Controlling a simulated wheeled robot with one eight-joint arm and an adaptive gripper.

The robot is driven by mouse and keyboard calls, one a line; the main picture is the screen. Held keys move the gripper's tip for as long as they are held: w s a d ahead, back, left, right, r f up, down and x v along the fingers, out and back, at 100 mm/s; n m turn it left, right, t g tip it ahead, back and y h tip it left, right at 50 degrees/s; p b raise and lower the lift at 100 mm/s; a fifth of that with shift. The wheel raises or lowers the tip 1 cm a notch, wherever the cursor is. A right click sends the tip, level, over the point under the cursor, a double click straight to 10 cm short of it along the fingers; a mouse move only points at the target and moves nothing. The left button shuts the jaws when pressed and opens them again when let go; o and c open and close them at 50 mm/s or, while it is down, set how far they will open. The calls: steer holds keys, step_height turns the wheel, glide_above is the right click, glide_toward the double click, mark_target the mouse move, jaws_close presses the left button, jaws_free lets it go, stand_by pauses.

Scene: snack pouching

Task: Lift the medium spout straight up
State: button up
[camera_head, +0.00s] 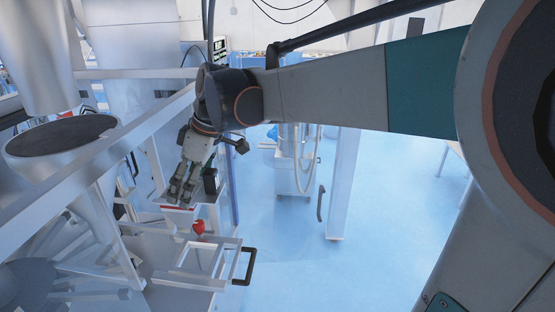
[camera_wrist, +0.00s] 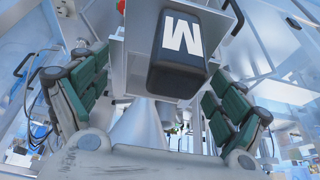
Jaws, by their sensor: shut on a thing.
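The medium spout is a pale metal piece with a dark block (camera_wrist: 185,78) bearing a white "M", large in the upper middle of the wrist view. My gripper (camera_head: 180,194) points down at the left of centre in the head view, and a dark block (camera_head: 210,181) shows at its right side. In the wrist view, its green-padded fingers stand on either side of the spout, and my gripper is shut on it. The contact at the fingertips is partly hidden. I cannot tell whether the spout is clear of its seat.
A metal frame with a black handle (camera_head: 247,266) and a red piece (camera_head: 198,228) stand below my gripper. A metal rail (camera_head: 95,160) and a round funnel-like vessel (camera_head: 60,137) are close on the left. Open blue floor (camera_head: 310,265) lies to the right.

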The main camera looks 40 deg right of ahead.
step_height(320, 180, up, 10)
steer(key=p, duration=0.6)
steer(key=shift+s+f, duration=0.15)
steer(key=shift+f, duration=0.1)
stand_by(0.5)
